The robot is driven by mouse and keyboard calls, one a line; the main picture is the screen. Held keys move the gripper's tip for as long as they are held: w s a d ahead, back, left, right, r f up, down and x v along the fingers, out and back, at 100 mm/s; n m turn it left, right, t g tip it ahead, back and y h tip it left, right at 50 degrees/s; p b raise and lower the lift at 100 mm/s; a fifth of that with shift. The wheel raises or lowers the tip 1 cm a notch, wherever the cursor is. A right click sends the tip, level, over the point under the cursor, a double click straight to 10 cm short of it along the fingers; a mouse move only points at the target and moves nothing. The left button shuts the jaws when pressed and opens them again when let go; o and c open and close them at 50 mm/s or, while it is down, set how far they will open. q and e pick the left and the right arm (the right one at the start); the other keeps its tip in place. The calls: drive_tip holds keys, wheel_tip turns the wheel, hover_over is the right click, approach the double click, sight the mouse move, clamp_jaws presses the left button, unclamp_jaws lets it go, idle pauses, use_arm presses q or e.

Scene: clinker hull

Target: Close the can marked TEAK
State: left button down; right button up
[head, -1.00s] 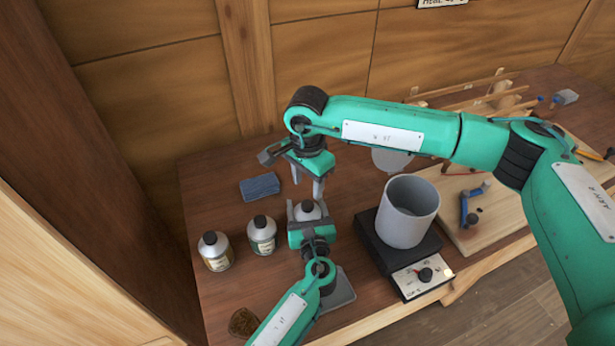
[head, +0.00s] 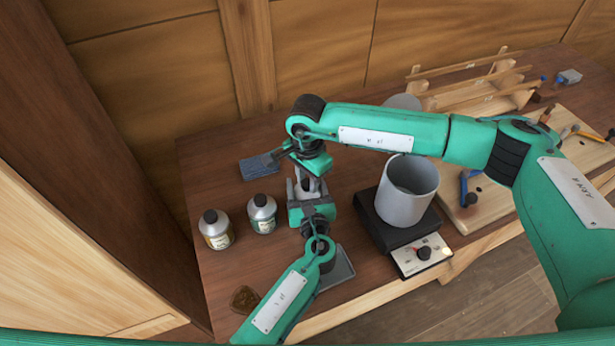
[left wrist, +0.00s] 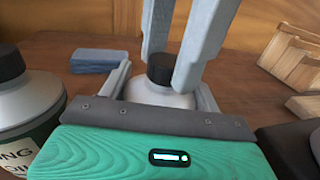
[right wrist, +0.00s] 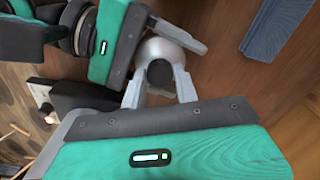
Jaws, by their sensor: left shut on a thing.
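A pale metal can with a black cap (left wrist: 160,68) stands upright between the fingers of my left gripper (head: 307,208), which is shut on it. Its rounded shoulder (right wrist: 165,48) shows in the right wrist view; its label is hidden, so I cannot read TEAK. The cap sits on the can's top; how tight it is I cannot tell. My right gripper (right wrist: 160,88) points down over the can, its fingers either side of the cap. They look open, with a gap to the cap in the right wrist view.
Two similar black-capped cans (head: 215,229) (head: 262,213) stand left of the held one. A blue-grey block (head: 259,167) lies behind. A grey pot (head: 406,190) on a hotplate (head: 420,255) stands close on the right. A brown piece (head: 244,299) lies near the front edge.

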drive_tip(key=c, duration=0.3)
drive_tip(key=o, duration=1.2)
drive_tip(key=shift+c, duration=0.2)
wheel_tip(320, 180, up, 12)
use_arm(q)
drive_tip(key=shift+c, duration=1.2)
unclamp_jaws()
